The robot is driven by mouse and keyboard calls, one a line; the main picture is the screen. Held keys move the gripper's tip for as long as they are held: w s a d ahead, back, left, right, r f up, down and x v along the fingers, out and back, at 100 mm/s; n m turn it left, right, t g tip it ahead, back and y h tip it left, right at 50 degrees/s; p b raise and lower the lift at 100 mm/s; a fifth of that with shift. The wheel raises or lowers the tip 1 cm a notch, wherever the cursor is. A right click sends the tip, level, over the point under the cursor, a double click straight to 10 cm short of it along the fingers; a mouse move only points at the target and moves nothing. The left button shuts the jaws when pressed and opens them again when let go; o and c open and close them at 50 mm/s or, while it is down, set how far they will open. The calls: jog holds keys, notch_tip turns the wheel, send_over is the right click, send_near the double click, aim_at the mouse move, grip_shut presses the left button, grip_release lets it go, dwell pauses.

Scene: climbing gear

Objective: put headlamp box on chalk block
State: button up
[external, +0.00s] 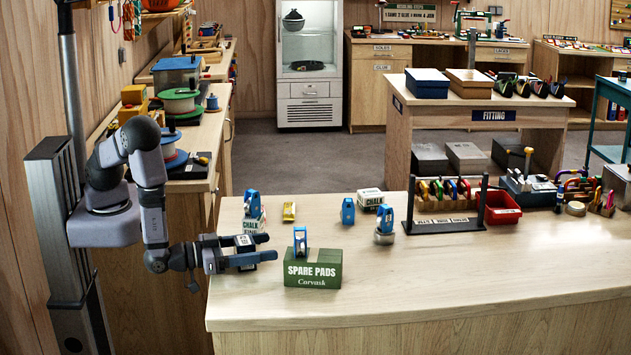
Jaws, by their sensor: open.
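A white block labelled CHALK (252,226) stands on the bench near its left end, behind my gripper, with a blue device (252,203) on top. A small white box with dark lettering (370,196) lies farther back, and a small yellow box (289,211) lies right of the chalk block. No headlamp label is readable, so I cannot tell which is the headlamp box. My gripper (270,248) is open, fingers pointing right, low over the bench. It is in front of the chalk block and left of the green SPARE PADS box (313,273); nothing shows held between its fingers.
Another blue device (348,211) stands on the bench, and one (385,218) sits on a tape roll (384,238). A carabiner rack (445,222) and red bin (501,208) stand right. The bench's front right is clear.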

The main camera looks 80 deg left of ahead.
aim_at(236, 251)
jog(key=b+v, duration=0.1)
jog(key=v, duration=0.2)
jog(key=b+v, duration=0.1)
jog(key=v, duration=0.2)
jog(key=shift+w+d+b, duration=0.1)
jog(key=shift+d+b, duration=0.1)
jog(key=shift+b, duration=0.2)
jog(key=shift+o, duration=0.4)
jog(key=shift+s+r, duration=0.15)
jog(key=shift+s, duration=0.55)
jog(key=shift+r, duration=0.1)
jog(key=shift+r+p, duration=0.2)
jog(key=shift+p, duration=0.7)
jog(key=shift+f, duration=0.1)
jog(key=shift+p+x, duration=1.65)
jog(key=shift+x, duration=1.55)
jog(key=shift+w+a, duration=0.15)
jog(key=shift+w, duration=0.3)
